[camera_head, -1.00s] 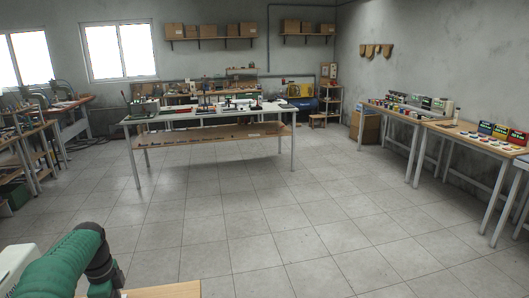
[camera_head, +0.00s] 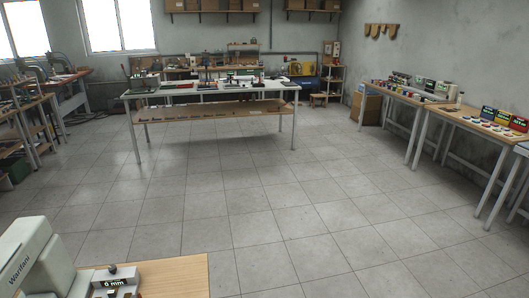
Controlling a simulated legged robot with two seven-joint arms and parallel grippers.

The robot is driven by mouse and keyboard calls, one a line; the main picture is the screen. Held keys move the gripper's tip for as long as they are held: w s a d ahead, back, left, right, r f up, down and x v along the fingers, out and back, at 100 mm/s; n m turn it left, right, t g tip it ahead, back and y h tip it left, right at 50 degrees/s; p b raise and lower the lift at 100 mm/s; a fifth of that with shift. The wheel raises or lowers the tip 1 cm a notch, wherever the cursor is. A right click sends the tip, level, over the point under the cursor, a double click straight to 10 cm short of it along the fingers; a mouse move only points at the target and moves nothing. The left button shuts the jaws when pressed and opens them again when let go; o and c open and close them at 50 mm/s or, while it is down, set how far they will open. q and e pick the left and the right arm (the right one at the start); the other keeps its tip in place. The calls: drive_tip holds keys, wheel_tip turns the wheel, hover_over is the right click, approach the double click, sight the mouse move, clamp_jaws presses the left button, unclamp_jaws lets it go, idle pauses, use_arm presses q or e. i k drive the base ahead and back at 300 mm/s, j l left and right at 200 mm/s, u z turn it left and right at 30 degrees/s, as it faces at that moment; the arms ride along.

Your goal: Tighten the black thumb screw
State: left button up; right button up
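No black thumb screw can be made out with certainty. A small black knob (camera_head: 112,268) stands on top of a grey gauge-like device (camera_head: 114,292) with a dark "0 mm" display, at the bottom left of the head view. The device is cut off by the lower picture edge. A pale grey machine (camera_head: 36,252) with lettering on its side stands just left of it. Neither of my grippers is in view.
The near wooden bench top (camera_head: 178,272) fills the bottom left. A white workbench (camera_head: 210,91) with tools stands mid-room. Side benches (camera_head: 462,118) with small coloured items line the right wall. Tiled floor (camera_head: 290,210) lies open between.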

sight(111, 269)
drive_tip(key=u, duration=1.45)
